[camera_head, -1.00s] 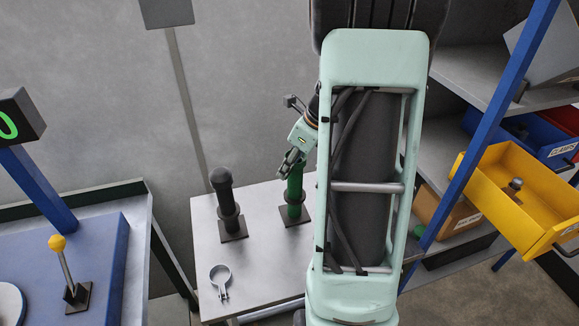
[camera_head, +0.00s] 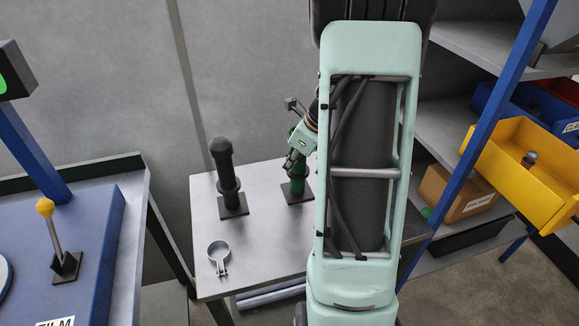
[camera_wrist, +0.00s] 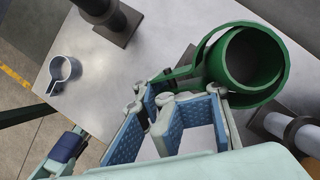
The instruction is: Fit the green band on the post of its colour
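The green post (camera_head: 300,187) stands on a dark square base on the grey table, partly hidden by my gripper and arm. In the wrist view I look down on its dark green top (camera_wrist: 252,58). The green band (camera_wrist: 272,92) rings the post in that view, with a gap at the left; its exact height on the post is hard to tell. My gripper (camera_wrist: 160,112) has its blue-padded fingers at the band's tab (camera_wrist: 182,74) and appears shut on it. In the head view my gripper (camera_head: 293,160) is beside the upper part of the post.
A black post (camera_head: 222,163) stands to the left on the same table (camera_head: 255,225). A loose metal clamp (camera_head: 219,256) lies in front of it. A pale grey cylinder (camera_wrist: 283,127) is close by at the wrist view's right. Shelves with a yellow bin (camera_head: 520,170) stand at right.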

